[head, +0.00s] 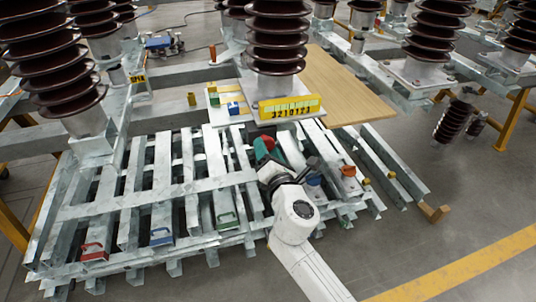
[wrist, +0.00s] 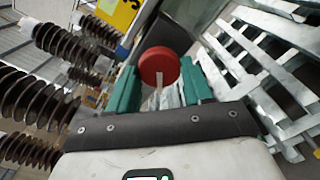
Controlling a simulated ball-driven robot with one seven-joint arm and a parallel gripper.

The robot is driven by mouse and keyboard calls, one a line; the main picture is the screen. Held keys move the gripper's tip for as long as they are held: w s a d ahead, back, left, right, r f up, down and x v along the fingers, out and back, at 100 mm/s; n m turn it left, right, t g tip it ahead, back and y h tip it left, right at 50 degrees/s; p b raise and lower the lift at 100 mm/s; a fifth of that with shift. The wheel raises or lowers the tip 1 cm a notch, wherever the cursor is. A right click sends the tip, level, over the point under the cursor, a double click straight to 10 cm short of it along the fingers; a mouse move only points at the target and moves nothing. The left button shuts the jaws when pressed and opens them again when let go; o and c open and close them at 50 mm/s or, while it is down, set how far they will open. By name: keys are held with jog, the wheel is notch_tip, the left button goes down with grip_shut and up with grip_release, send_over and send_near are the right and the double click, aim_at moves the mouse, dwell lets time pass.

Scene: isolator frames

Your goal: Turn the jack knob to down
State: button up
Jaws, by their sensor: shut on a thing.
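A round red knob (wrist: 160,66) with a pale stem or pointer below it sits between the teal fingers of my gripper (wrist: 160,88) in the wrist view. My gripper is shut on this knob. In the head view my gripper (head: 263,152) is just in front of the insulator with the yellow number plate, and a little of the red knob (head: 270,143) shows beside a teal finger. The knob's mount and any direction marking are hidden or too small to read.
A slatted galvanized steel frame (head: 188,185) lies under my arm. A yellow number plate (head: 289,108) and ribbed brown insulators (head: 275,35) stand behind. An orange-red knob (head: 348,171) is at right.

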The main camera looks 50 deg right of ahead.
jog(key=m+b, duration=1.3)
jog(key=m, duration=1.1)
jog(key=shift+d+m, duration=0.1)
jog(key=shift+m, duration=0.3)
jog(key=o, duration=1)
jog(key=shift+r, duration=0.15)
jog(key=shift+o, duration=0.2)
jog(key=v, duration=1.1)
jog(key=shift+w, duration=0.1)
